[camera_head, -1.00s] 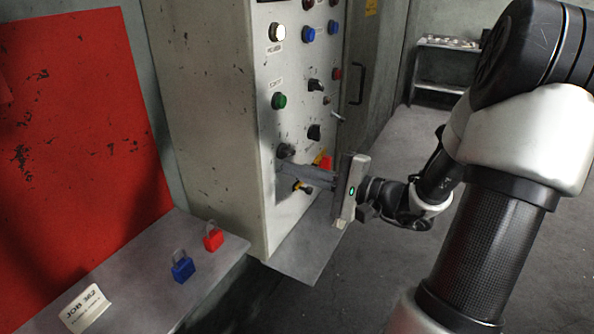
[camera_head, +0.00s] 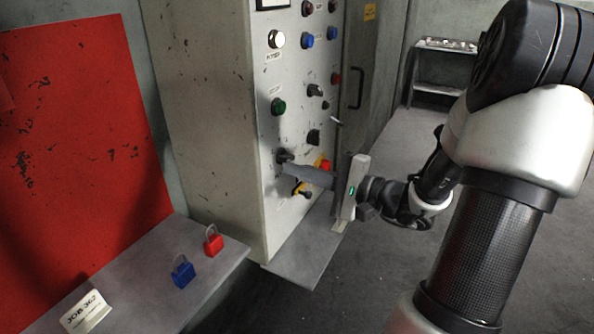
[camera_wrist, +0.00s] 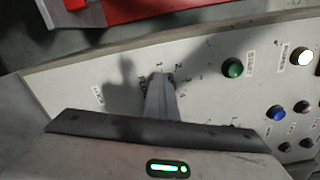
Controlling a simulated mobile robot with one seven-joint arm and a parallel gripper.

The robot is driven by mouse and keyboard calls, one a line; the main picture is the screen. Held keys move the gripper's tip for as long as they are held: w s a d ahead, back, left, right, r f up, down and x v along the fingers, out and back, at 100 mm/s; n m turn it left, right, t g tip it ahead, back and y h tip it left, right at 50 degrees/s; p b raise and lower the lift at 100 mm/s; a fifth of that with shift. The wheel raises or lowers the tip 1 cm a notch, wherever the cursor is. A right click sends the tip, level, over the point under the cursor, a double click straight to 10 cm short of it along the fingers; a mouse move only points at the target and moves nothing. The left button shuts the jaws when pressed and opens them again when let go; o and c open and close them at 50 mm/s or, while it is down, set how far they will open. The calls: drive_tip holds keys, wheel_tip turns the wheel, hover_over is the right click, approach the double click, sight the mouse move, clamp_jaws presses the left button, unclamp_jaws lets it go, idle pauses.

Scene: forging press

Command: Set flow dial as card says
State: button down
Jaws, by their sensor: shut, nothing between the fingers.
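The flow dial appears to be the dark knob (camera_head: 284,155) low on the panel's left side in the head view; its label is not readable. My gripper (camera_head: 284,168) is shut and empty, with its fingertips at the lower edge of this knob; I cannot tell whether they touch it. In the wrist view my gripper (camera_wrist: 160,78) points at a ring of printed numbers, and its fingers hide most of the knob and its pointer. The card (camera_head: 86,311) stands on the ledge at lower left. Its heading reads like JOB 362; its smaller lines are not legible.
A blue padlock (camera_head: 183,271) and a red padlock (camera_head: 213,241) are on the ledge (camera_head: 207,277). The floor at right is open.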

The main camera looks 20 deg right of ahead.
drive_tip(key=shift+w+d+r, duration=0.1)
drive_tip(key=shift+r, duration=0.15)
drive_tip(key=shift+f, duration=0.15)
drive_tip(key=v, duration=0.8)
drive_tip(key=shift+s+f, duration=0.25)
drive_tip(key=shift+s, duration=0.1)
idle(0.4)
